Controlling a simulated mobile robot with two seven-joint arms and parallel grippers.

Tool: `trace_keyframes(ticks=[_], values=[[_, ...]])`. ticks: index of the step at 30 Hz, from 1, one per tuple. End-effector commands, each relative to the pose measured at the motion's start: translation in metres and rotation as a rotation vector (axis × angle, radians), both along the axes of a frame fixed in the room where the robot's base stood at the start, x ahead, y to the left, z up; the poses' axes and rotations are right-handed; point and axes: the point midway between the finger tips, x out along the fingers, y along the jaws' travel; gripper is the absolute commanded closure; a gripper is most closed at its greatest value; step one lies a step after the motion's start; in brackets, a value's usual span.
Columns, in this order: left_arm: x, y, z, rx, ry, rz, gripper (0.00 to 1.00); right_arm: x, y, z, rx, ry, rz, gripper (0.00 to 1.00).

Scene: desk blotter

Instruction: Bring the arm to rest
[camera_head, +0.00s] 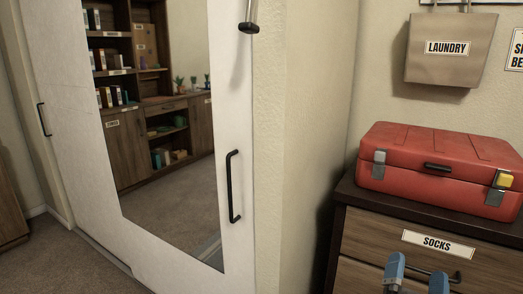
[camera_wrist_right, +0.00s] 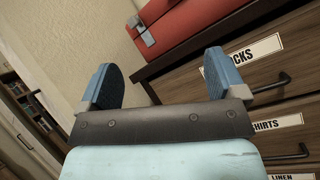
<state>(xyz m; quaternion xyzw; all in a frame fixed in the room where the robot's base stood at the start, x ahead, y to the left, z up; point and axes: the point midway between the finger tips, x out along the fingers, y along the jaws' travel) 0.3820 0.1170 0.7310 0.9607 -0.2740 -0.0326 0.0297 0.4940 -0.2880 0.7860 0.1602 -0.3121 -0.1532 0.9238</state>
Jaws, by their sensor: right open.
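My right gripper (camera_head: 417,275) shows at the bottom right of the head view, in front of the dresser's top drawer. Its two blue fingers stand apart with nothing between them. In the right wrist view the gripper (camera_wrist_right: 161,85) is open and empty, its fingertips toward the dresser (camera_wrist_right: 185,65) and the red case (camera_wrist_right: 185,22). My left gripper is in neither view.
A red toolbox (camera_head: 440,165) sits on the dresser (camera_head: 400,240), whose top drawer is labelled SOCKS (camera_head: 438,243). A LAUNDRY bag (camera_head: 448,48) hangs above. A mirrored sliding door (camera_head: 236,255) with a black handle (camera_head: 233,187) stands left. Carpet (camera_head: 45,255) at lower left is clear.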

Motion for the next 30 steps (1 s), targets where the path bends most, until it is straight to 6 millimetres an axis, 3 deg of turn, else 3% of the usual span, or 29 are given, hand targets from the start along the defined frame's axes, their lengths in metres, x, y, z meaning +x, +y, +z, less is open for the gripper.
trace_keyframes(ticks=[5, 9, 14, 18, 28, 30], values=[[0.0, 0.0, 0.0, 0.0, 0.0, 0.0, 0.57, -0.003, 0.02, -0.036, 0.472, 0.09, 0.319, 0.11], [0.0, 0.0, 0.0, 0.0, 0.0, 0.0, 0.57, -0.016, 0.053, -0.064, 0.997, 0.164, 0.59, 0.11], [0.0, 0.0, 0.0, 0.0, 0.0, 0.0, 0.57, -0.043, 0.098, -0.08, 1.634, 0.228, 0.818, 0.11], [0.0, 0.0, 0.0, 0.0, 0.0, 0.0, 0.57, -0.067, 0.128, -0.078, 2.084, 0.263, 0.917, 0.11], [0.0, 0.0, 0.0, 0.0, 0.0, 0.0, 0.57, -0.113, 0.169, -0.055, 2.889, 0.309, 0.947, 0.11], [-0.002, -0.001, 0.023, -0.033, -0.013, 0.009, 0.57, -0.115, 0.17, -0.031, 2.919, 0.282, 0.977, 0.11]])
